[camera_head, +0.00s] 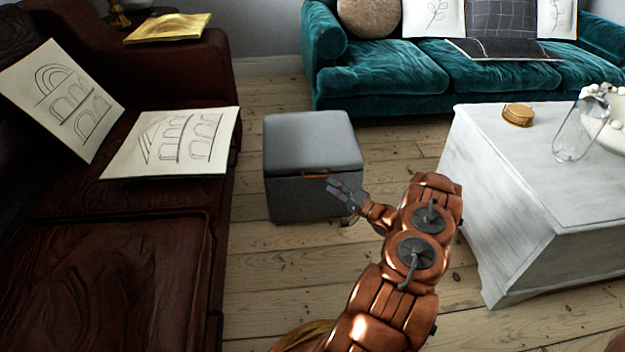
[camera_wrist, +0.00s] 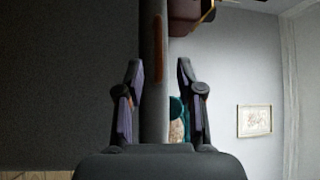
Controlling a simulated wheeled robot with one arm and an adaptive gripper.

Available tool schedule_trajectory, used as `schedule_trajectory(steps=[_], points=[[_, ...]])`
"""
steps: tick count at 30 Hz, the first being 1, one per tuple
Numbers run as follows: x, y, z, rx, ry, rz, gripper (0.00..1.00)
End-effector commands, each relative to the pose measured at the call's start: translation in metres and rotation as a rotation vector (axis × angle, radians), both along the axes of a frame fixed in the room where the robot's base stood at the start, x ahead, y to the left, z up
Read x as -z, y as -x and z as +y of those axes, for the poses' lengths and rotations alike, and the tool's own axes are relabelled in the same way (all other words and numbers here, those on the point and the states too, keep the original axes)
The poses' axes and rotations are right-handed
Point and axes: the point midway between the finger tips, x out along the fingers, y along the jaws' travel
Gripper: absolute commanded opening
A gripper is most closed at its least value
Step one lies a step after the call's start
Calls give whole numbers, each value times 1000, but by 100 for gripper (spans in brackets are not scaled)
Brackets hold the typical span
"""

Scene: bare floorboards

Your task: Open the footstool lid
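The footstool (camera_head: 300,146) is a grey upholstered cube on the floor, with its lid (camera_head: 312,130) shut. A small brown handle (camera_head: 314,174) sits at the front of the lid. My gripper (camera_head: 333,187) is in front of the footstool's front right, just below and right of the handle. In the wrist view my gripper (camera_wrist: 160,90) is open, its two dark fingers apart with nothing held. The lid's grey edge (camera_wrist: 153,110) runs upright in the picture between the fingers, and the brown handle (camera_wrist: 158,48) shows beyond the fingertips. I cannot tell any contact.
A teal sofa (camera_head: 400,75) is behind. A white chest table (camera_head: 545,160) with a glass (camera_head: 577,130) and coasters (camera_head: 518,114) stands right. Bare floorboards (camera_head: 270,285) lie free in front.

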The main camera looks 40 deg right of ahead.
Motion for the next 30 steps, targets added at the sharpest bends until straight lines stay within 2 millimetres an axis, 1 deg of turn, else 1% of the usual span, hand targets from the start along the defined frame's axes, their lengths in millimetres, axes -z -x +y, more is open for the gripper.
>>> schedule_trajectory(steps=[1, 5, 8, 15, 21, 30], points=[[4, 1, 2, -5, -11, -7, 37], [4, -4, 3, -7, -18, -14, 37], [2, -14, 2, -3, -16, -14, 37], [-1, -45, 4, 4, -16, -14, 37], [-5, -64, 7, 3, -17, -13, 37], [-6, -69, 9, 3, -16, -12, 37]])
